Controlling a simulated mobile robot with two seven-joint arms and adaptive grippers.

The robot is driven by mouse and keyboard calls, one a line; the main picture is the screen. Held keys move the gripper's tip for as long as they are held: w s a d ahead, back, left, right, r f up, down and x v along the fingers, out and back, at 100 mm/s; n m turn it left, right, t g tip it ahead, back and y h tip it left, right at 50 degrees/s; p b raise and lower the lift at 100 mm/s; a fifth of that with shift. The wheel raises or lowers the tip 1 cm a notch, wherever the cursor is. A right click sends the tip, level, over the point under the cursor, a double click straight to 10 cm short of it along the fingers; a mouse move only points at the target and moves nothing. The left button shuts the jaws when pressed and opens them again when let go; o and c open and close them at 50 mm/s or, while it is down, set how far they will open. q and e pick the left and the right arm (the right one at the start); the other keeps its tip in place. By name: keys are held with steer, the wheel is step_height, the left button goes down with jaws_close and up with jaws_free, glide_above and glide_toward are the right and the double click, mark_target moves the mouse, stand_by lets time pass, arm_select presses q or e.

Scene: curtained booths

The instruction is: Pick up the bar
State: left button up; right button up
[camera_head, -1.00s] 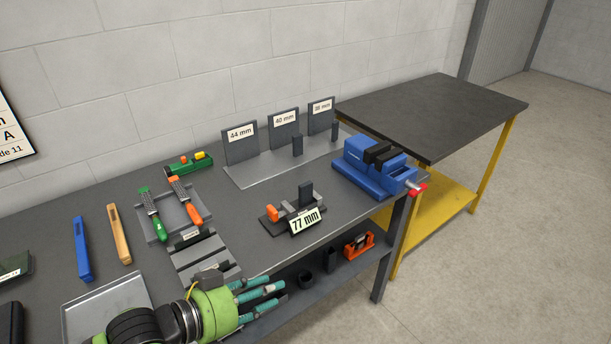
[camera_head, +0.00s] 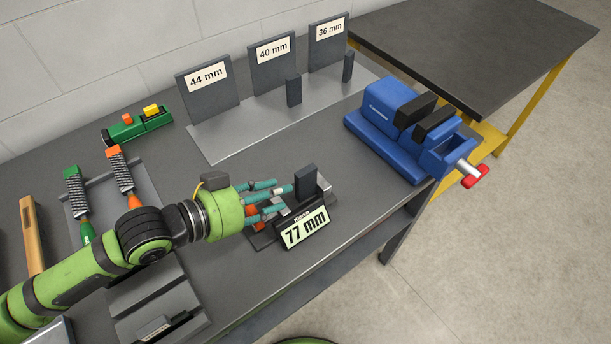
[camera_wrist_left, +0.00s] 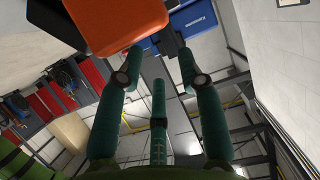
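A dark upright bar (camera_head: 305,183) stands at the gauge whose display (camera_head: 304,229) reads 77 mm. My left gripper (camera_head: 284,197) reaches in from the left, low over the gauge, with its teal fingers spread and pointing at the bar. The fingertips are close to the bar; I cannot tell whether they touch it. In the left wrist view the fingers (camera_wrist_left: 160,55) are apart with nothing held between them. A large orange block (camera_wrist_left: 112,22) is close above them there, and a dark piece (camera_wrist_left: 171,40) shows beyond the tips. The fingers partly hide the gauge. My right gripper is not in view.
Panels marked 44 mm (camera_head: 208,88), 40 mm (camera_head: 272,62) and 36 mm (camera_head: 328,42) stand on a plate behind. Dark blocks stand before the last two. A blue vise (camera_head: 388,125) is to the right. Brushes (camera_head: 119,168) and a green holder (camera_head: 138,127) are left.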

mark_target(298, 183)
arm_select(q)
steer(key=shift+p+x, duration=0.4)
steer(key=shift+x, duration=0.5)
steer(key=p+x, duration=0.1)
steer(key=x, duration=0.3)
steer(key=shift+w+d, duration=0.15)
steer(key=shift+w, duration=0.1)
steer(key=shift+w+d+f+p, duration=0.15)
steer(key=shift+p, duration=0.15)
steer(key=shift+w, duration=0.1)
jaws_close()
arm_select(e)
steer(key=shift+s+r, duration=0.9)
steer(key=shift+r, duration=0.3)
